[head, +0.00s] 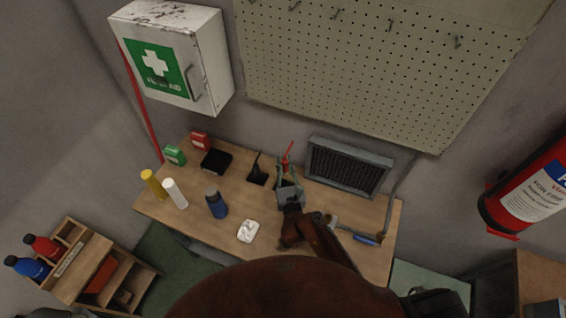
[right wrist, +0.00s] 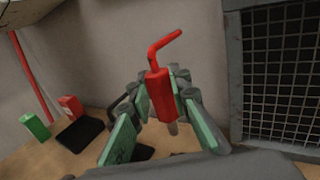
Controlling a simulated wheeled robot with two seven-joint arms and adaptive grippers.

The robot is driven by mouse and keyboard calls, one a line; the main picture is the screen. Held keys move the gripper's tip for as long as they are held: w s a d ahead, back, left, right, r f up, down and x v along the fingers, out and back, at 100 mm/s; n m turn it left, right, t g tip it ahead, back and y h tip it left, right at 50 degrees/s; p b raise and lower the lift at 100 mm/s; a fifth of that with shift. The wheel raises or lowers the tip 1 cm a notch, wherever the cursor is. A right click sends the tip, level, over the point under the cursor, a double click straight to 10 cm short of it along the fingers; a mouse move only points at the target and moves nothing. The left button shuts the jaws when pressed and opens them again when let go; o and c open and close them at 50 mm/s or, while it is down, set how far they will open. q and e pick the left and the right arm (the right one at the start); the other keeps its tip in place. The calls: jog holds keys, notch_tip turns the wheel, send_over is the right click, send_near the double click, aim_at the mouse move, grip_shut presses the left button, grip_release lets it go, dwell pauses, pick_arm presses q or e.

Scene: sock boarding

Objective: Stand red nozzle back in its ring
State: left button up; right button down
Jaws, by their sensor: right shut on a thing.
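The red nozzle (head: 288,152), with a bent tube at its top, is held nearly upright between the fingers of my right gripper (head: 287,179). In the right wrist view the red nozzle (right wrist: 162,92) sits between the two green-padded fingers of the right gripper (right wrist: 163,108), and a pale lower end shows below it. A black stand (head: 257,171) with a flat base and an upright part is on the bench just left of the gripper. Its ring cannot be made out clearly; in the wrist view the fingers partly cover the stand. My left gripper is not in view.
The wooden bench (head: 185,229) holds a dark grille panel (head: 348,167) close right of the gripper. A black tray (head: 216,161), red and green boxes, a blue bottle (head: 215,203), yellow and white cylinders and a white piece (head: 248,231) stand to the left. A blue-handled tool (head: 365,239) lies right.

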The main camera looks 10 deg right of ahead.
aim_at(284, 172)
jog(key=shift+s+a+f+b, duration=0.1)
jog(key=shift+f+b, duration=0.25)
jog(key=shift+f, duration=0.45)
jog(key=shift+f+b, duration=0.25)
jog(key=shift+b, duration=0.05)
jog(key=shift+f+b, duration=0.65)
jog(key=shift+f, duration=0.25)
jog(key=shift+f+b, duration=1.05)
jog(key=shift+f, duration=0.55)
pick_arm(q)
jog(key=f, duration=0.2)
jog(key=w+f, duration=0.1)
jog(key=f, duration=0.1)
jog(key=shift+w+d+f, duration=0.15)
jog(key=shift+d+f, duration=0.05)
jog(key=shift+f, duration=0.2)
pick_arm(e)
jog(key=shift+f, duration=0.25)
pick_arm(q)
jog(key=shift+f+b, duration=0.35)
jog(key=shift+b, duration=0.15)
pick_arm(e)
jog(key=shift+f, duration=0.55)
jog(key=c, duration=1.7)
grip_release()
jog(key=shift+c, duration=0.2)
